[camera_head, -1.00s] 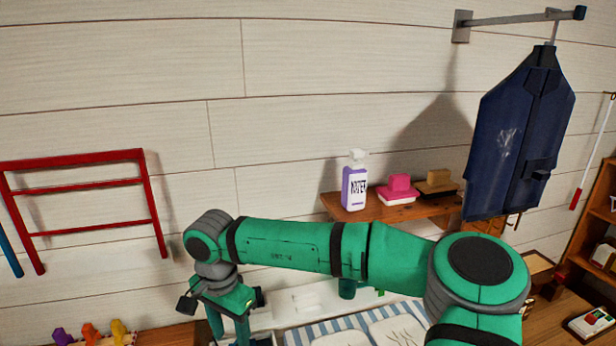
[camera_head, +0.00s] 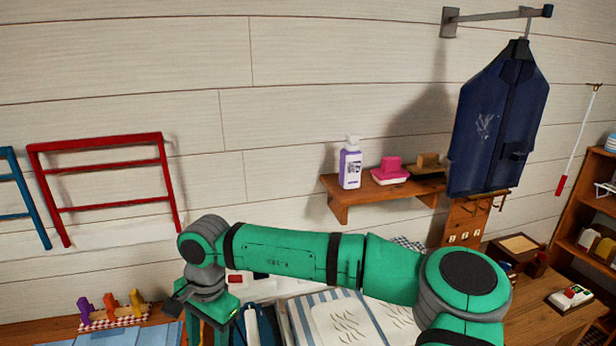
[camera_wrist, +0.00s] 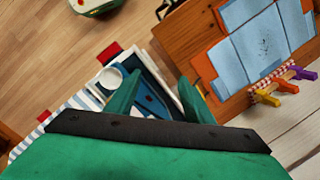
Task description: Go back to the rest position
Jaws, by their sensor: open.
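My arm stretches leftward across the lower part of the head view, bent down at its left end. My gripper, in the wrist view (camera_wrist: 159,80), has its two green fingers apart with nothing held between them. It points down over the gap between a white-edged bed or crib with striped bedding (camera_wrist: 88,98) and a wooden surface with blue cloth (camera_wrist: 238,80). In the head view the gripper is cut off by the bottom edge.
A wall shelf (camera_head: 360,206) holds a purple-and-white bottle (camera_head: 350,167) and a pink block (camera_head: 390,173). A dark blue garment (camera_head: 495,130) hangs at right. A red rack (camera_head: 100,205) is on the wall at left. Coloured pegs (camera_head: 110,305) stand below it. Shelving (camera_head: 580,230) stands far right.

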